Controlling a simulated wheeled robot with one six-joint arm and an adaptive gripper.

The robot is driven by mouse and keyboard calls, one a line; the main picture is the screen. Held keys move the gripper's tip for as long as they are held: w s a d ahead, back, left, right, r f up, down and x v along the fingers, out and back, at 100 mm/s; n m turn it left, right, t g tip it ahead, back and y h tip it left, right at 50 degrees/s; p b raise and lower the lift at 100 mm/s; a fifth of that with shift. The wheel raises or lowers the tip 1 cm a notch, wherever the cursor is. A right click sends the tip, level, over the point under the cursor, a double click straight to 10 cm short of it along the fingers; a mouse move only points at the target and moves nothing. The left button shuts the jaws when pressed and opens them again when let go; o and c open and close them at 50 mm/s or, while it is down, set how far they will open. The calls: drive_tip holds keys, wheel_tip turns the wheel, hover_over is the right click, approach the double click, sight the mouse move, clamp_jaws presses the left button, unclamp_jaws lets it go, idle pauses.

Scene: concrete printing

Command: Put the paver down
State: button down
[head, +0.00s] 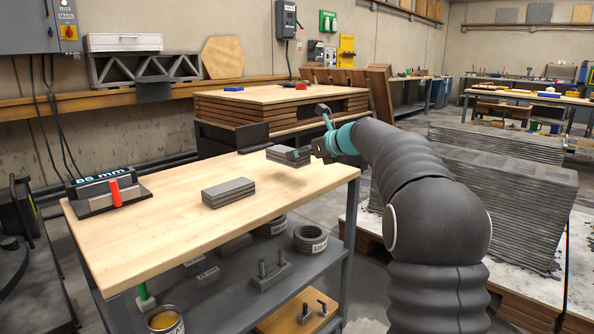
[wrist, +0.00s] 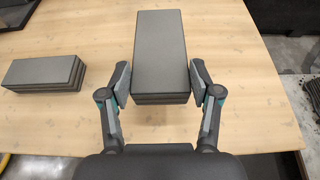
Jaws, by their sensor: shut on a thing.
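A grey layered paver (wrist: 160,50) is between the two fingers of my gripper (wrist: 160,82), which is shut on its sides in the wrist view. In the head view the held paver (head: 288,155) is at the far right part of the wooden workbench top (head: 130,233). A second grey paver (head: 228,192) lies on the bench to the left of my gripper (head: 298,154). It also shows at the left in the wrist view (wrist: 45,73).
A gauge reading 85 mm (head: 105,185) with a red part stands at the bench's left end. The bench top around the second paver is clear. A stacked-board table (head: 280,95) stands behind, and layered concrete blocks (head: 495,195) stand at the right.

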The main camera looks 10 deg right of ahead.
sight(302, 166)
drive_tip(key=shift+w+a+f, duration=0.15)
drive_tip(key=shift+a+f, duration=0.1)
drive_tip(key=shift+a, duration=0.3)
drive_tip(key=shift+f+b, duration=0.45)
drive_tip(key=shift+f, duration=1.55)
drive_tip(key=shift+f, duration=0.1)
drive_tip(key=shift+c, duration=1.2)
unclamp_jaws()
drive_tip(key=shift+f, duration=0.1)
